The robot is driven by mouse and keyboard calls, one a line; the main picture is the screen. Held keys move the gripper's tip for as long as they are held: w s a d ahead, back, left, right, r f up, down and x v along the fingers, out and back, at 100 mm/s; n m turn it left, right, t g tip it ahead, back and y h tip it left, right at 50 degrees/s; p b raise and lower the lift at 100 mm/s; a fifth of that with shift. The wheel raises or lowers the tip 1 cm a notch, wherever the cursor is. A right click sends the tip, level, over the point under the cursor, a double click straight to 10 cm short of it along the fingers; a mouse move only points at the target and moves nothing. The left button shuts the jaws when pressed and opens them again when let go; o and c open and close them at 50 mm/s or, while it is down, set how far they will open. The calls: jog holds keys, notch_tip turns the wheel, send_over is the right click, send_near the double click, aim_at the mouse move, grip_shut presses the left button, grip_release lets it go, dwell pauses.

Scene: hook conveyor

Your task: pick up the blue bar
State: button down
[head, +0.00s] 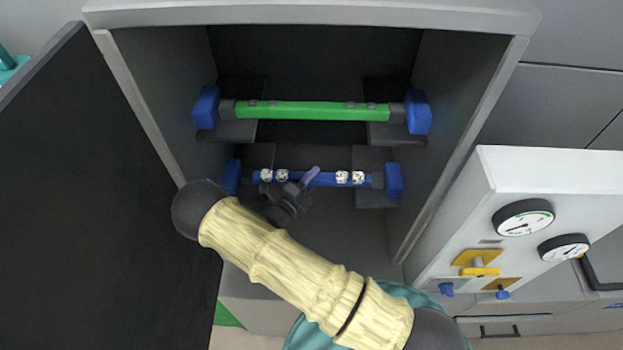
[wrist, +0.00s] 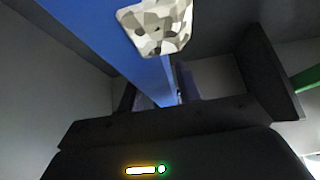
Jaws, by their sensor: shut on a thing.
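The blue bar (head: 327,180) lies level on the lower pair of dark supports inside the open grey cabinet. Several patterned grey-and-white pieces sit along it, and it has dark ends with blue end blocks beside them. My gripper (head: 302,181) is at the middle of the bar, between the patterned pieces, and is shut on it. In the wrist view the blue bar (wrist: 105,40) runs close across the picture, with one patterned piece (wrist: 157,25) near the top. The dark gripper body fills the bottom there, and the exact finger contact is hard to see.
A green bar (head: 315,111) rests on the upper supports, above and behind. The cabinet walls (head: 455,130) stand close on both sides. The dark open door (head: 95,190) is at left. A white panel with gauges (head: 523,218) and yellow handles stands at right.

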jog(key=shift+r+b, duration=1.9)
jog(key=shift+r, duration=3.15)
